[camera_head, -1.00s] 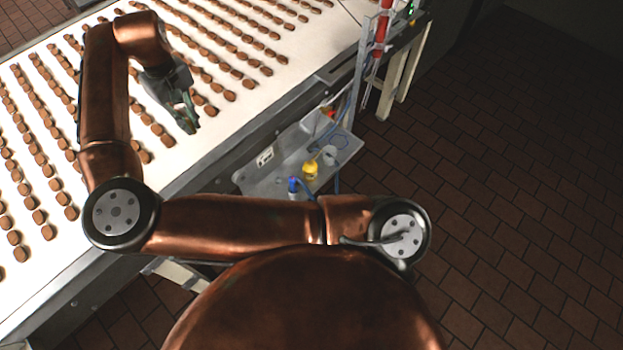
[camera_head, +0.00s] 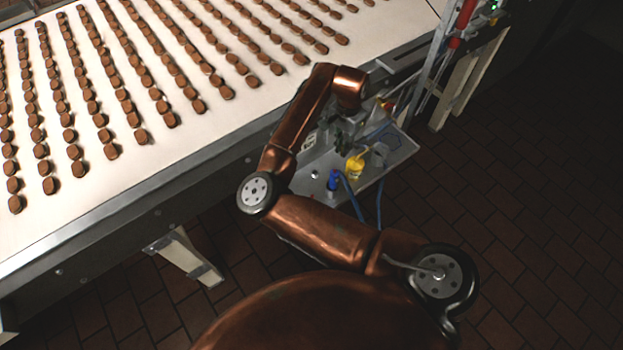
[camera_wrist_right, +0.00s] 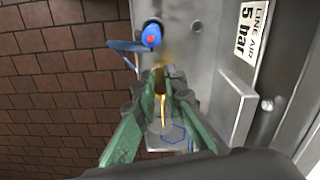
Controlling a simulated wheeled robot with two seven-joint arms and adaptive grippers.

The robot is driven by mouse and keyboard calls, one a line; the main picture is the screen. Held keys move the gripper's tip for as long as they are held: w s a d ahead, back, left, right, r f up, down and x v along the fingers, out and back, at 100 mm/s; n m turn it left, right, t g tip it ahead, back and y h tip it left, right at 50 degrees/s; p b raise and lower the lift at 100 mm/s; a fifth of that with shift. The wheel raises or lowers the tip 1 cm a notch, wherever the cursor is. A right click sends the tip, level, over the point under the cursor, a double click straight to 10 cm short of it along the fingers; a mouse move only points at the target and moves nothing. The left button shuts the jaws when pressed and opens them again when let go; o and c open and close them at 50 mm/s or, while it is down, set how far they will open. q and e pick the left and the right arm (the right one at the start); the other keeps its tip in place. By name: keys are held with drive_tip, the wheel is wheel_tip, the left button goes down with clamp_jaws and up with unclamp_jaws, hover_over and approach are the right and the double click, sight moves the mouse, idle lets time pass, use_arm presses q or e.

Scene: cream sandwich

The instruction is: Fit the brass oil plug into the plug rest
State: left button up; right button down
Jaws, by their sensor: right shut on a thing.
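My right gripper (camera_head: 343,132) is over the grey tray beside the conveyor, partly hidden by its own arm in the head view. In the wrist view its green fingers (camera_wrist_right: 160,88) are closed around a small brass-coloured piece, the oil plug (camera_wrist_right: 162,108), which is partly hidden between them. A pale plate with a blue hexagon outline (camera_wrist_right: 174,134) shows just below the fingers; I cannot tell whether it is the plug rest. I cannot tell whether the plug touches anything. My left gripper is not in view.
The grey tray (camera_head: 396,158) carries a blue fitting with a hose (camera_head: 333,180) and a yellow fitting (camera_head: 354,167). A "LINE AIR 5 bar" label (camera_wrist_right: 251,35) is on the metal near the gripper. The conveyor (camera_head: 130,180) holds rows of brown pieces. Tiled floor lies to the right.

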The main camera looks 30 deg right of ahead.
drive_tip(key=s+d+f+m+b, duration=0.2)
drive_tip(key=d+f+b, duration=0.15)
drive_tip(key=f, duration=0.35)
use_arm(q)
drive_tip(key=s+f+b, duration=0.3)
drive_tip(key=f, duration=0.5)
use_arm(e)
drive_tip(key=w+a+f, duration=0.2)
drive_tip(key=w+f, duration=0.1)
drive_tip(key=w+a+f+b, duration=0.1)
drive_tip(key=w+a+f, duration=0.1)
drive_tip(key=w, duration=0.1)
drive_tip(key=w+a+f, duration=0.3)
drive_tip(key=w, duration=0.1)
drive_tip(key=shift+a+f+b, duration=0.1)
drive_tip(key=shift+f+b, duration=0.2)
drive_tip(key=shift+b, duration=0.1)
drive_tip(key=shift+w+a+f+m, duration=0.3)
drive_tip(key=shift+w+f, duration=0.1)
drive_tip(key=shift+f, duration=0.1)
wheel_tip(320, 180, down, 3)
drive_tip(key=shift+r+b, duration=0.15)
drive_tip(key=shift+b, duration=0.8)
drive_tip(key=shift+f, duration=0.2)
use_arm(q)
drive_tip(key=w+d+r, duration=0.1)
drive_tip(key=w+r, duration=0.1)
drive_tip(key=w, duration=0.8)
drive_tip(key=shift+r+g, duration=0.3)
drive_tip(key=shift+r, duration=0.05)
